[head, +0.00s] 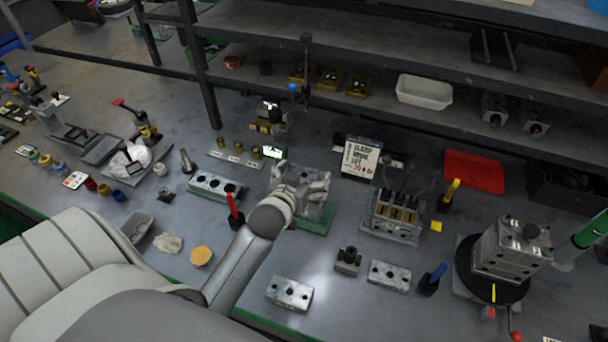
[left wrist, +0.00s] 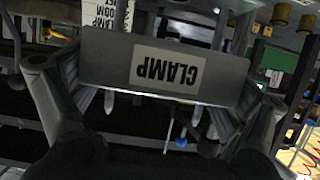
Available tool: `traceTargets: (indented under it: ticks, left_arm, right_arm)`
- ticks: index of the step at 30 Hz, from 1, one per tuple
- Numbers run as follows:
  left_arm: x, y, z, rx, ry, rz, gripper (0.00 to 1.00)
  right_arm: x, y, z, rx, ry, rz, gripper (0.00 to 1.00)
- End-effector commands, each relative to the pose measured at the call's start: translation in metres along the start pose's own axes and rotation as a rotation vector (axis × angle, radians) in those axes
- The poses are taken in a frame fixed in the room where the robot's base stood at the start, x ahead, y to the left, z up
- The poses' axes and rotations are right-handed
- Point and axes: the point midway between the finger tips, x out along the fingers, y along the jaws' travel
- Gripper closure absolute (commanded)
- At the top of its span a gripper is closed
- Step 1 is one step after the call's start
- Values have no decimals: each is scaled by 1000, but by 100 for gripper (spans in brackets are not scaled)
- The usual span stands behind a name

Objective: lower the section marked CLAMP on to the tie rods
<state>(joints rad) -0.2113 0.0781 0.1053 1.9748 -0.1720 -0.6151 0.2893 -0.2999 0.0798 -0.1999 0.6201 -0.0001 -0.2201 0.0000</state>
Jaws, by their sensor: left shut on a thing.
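The section marked CLAMP (left wrist: 168,70) is a grey block with a white label, upside down in the left wrist view. My left gripper (head: 303,185) is shut on it, with a finger at each side. In the head view, gripper and section blend together above a green-based fixture (head: 316,220); the gap below is hidden. Two pale upright tips (left wrist: 109,101) show under the block's edge in the left wrist view; I cannot tell whether they are tie rods. My right gripper is not in view.
A valve stack (head: 395,212) with brass parts stands right of the gripper. A holed grey block (head: 213,186) lies left. A larger block (head: 512,250) sits on a black turntable at right. Shelves overhang the back.

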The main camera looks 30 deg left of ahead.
Motion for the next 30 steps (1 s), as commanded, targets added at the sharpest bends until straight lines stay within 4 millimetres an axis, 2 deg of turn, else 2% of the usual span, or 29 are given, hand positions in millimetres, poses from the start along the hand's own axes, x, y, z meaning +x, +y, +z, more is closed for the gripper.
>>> traceTargets:
  ticks: [30]
  left_arm:
    - [10, 0, 22, 0, 4, 0, 45]
  right_arm:
    - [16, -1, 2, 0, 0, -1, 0]
